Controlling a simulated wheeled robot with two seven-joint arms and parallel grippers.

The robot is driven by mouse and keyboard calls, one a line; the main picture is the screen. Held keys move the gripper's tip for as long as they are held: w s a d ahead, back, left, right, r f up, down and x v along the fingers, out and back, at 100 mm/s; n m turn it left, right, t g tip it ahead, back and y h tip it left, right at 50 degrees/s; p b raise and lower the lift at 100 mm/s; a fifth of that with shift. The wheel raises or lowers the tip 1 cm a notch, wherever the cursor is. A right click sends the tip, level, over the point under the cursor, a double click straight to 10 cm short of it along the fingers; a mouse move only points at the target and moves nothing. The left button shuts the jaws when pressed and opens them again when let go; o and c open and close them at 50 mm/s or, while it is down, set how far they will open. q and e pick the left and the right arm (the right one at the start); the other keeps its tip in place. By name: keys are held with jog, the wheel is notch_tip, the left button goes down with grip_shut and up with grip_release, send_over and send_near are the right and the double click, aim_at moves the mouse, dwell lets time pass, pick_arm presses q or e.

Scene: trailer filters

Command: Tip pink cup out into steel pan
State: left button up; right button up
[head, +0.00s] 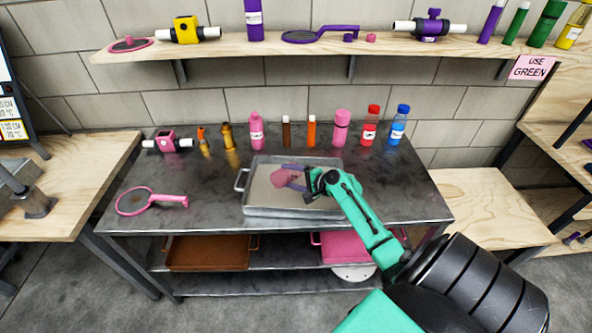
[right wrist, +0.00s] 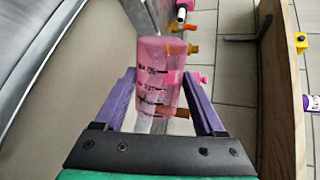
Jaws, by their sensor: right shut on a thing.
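The pink cup (right wrist: 160,75) is see-through with dark marks on its side. My right gripper (right wrist: 155,95) is shut on it, with a purple finger on either side. In the head view the cup (head: 279,179) is above the left-middle part of the steel pan (head: 262,202), and my right gripper (head: 292,176) holds it from the right. The cup looks tipped well over, its axis across the upright bottles behind. I cannot make out any contents in the cup or on the pan floor. My left gripper is not in view.
The pan sits on a dark metal table (head: 390,205). Several bottles, including a red-capped one (head: 370,127), stand along its back edge. A pink strainer (head: 140,201) lies at the left. A wooden shelf (head: 270,46) with more items runs above. The table's right side is clear.

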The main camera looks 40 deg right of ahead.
jog(key=shift+w+d+r+m+y+b, duration=0.1)
jog(key=shift+d+r+m+y+b, duration=0.2)
jog(key=shift+m, duration=0.2)
jog(key=shift+w+d+r+m+y+b, duration=0.1)
jog(key=shift+d+r+m+y+b, duration=0.15)
jog(key=shift+d+m, duration=0.2)
dwell(1.3)
jog(key=shift+d+r+m+y+b, duration=0.2)
jog(key=shift+d+m+y+b, duration=0.55)
jog(key=shift+m, duration=0.4)
dwell(1.4)
dwell(0.8)
